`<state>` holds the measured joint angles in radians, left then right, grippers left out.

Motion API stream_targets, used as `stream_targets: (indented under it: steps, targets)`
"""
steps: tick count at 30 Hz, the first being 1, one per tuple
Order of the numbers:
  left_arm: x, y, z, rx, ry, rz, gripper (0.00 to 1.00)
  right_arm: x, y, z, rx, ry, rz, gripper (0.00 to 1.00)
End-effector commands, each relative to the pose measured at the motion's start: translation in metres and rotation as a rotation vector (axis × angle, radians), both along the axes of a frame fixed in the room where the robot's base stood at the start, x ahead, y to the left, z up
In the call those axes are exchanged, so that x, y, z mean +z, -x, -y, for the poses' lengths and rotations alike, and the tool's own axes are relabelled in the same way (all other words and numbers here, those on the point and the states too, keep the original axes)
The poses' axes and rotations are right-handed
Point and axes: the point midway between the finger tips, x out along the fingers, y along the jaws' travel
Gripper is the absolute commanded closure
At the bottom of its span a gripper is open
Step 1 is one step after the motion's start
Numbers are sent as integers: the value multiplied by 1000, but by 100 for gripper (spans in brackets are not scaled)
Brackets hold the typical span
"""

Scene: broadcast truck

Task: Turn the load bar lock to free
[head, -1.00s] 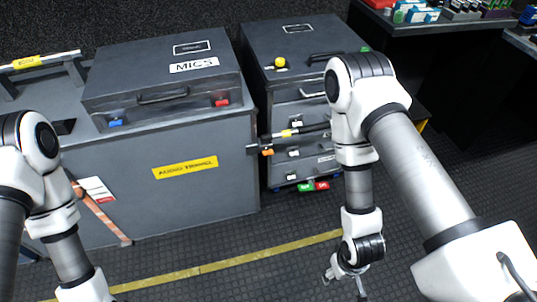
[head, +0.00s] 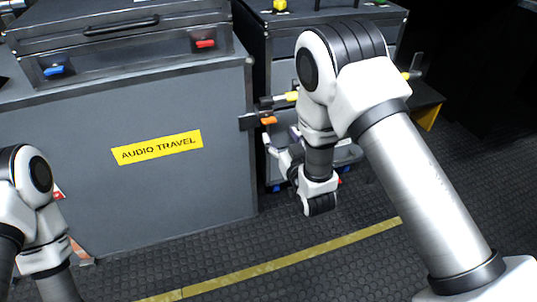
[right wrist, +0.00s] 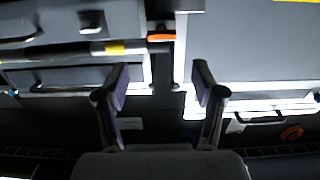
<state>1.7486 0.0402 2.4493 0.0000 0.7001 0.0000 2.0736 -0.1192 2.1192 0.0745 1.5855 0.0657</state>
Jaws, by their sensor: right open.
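The load bar (head: 408,75) runs across the front of the grey drawer cabinet, partly hidden behind my right arm. It has a yellow band (head: 292,96), and a small orange lock piece (head: 268,121) sits near its left end. In the right wrist view the bar (right wrist: 65,52) and the orange piece (right wrist: 160,38) lie beyond my fingertips. My right gripper (right wrist: 160,88) is open and empty, with the orange piece roughly in line with the gap and apart from it. In the head view it is partly hidden below the bar. My left gripper is out of frame.
A grey case labelled AUDIO TRAVEL (head: 180,195) stands left of the cabinet, with a dark case (head: 120,45) with red and blue latches on top. A yellow floor stripe (head: 290,255) crosses the open black floor in front.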

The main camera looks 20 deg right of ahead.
Motion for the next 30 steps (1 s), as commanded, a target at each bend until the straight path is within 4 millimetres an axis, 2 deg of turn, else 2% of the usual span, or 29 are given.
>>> stream_targets:
  steps: [1,3,8,15,19,28,30]
  targets:
    - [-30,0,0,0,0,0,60,-21,-2,-2,4,2,16,31]
    - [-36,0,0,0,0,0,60,-20,-4,-3,6,4,28,31]
    - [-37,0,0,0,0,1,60,-15,-14,-3,6,4,35,31]
    - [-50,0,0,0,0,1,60,-16,-58,-5,7,4,34,31]
    - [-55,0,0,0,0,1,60,-16,-77,-5,6,4,32,31]
    - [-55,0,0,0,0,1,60,-14,-83,-5,6,4,29,31]
    - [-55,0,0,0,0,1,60,-14,-83,-5,6,4,29,56]
